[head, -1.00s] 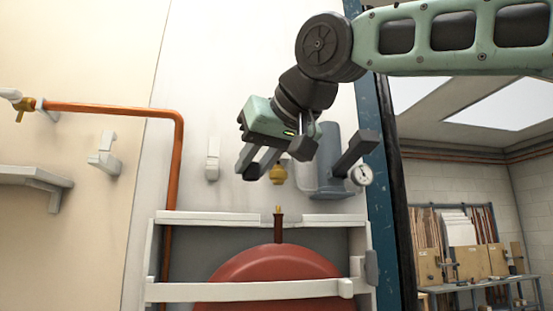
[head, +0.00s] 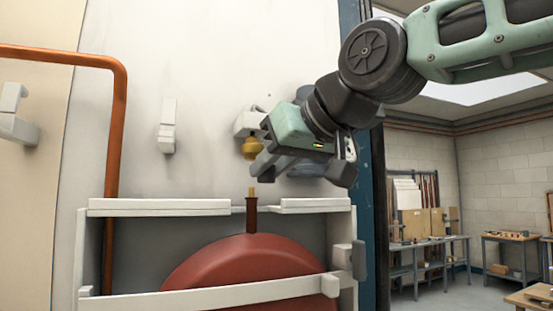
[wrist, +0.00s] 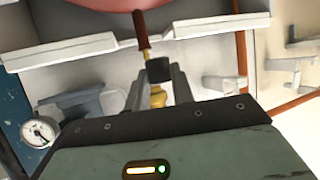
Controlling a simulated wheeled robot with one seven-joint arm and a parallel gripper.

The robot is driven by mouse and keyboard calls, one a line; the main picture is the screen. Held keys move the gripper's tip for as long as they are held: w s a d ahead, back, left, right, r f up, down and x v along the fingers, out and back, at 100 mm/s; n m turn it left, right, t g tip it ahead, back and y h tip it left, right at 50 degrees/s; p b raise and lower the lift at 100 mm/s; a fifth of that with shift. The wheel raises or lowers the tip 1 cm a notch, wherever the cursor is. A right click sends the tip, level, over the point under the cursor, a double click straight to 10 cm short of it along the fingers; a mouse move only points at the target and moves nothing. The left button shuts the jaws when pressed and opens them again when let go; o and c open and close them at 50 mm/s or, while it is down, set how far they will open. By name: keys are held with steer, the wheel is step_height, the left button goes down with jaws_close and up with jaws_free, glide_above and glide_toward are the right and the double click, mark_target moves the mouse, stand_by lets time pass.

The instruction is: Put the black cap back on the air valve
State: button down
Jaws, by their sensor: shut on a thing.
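The air valve is a thin brown stem (head: 251,215) with a brass tip, standing up from the top of the red vessel (head: 240,268). In the wrist view the stem (wrist: 142,32) points down toward my fingers. My gripper (wrist: 159,76) is shut on the black cap (wrist: 158,70), a short dark cylinder between the fingertips. The cap appears close to the brass tip in that view, but I cannot tell the gap in depth. In the head view my gripper (head: 262,168) is above and slightly right of the valve, and the cap is not clearly visible.
A white frame (head: 160,207) surrounds the vessel, with a gap in its top rail at the stem. A brass fitting (head: 250,148) hangs on the wall behind my gripper. A pressure gauge (wrist: 40,132) is beside it. A copper pipe (head: 117,150) runs at left.

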steer(key=w+a+p, duration=0.2)
steer(key=w+p, duration=0.1)
steer(key=w, duration=0.4)
steer(key=shift+w+a, duration=0.15)
steer(key=shift+w, duration=0.2)
stand_by(0.4)
steer(key=shift+f, duration=0.2)
stand_by(0.5)
steer(key=shift+f+b, duration=0.95)
steer(key=shift+b, duration=0.25)
steer(key=c, duration=1.1)
jaws_free()
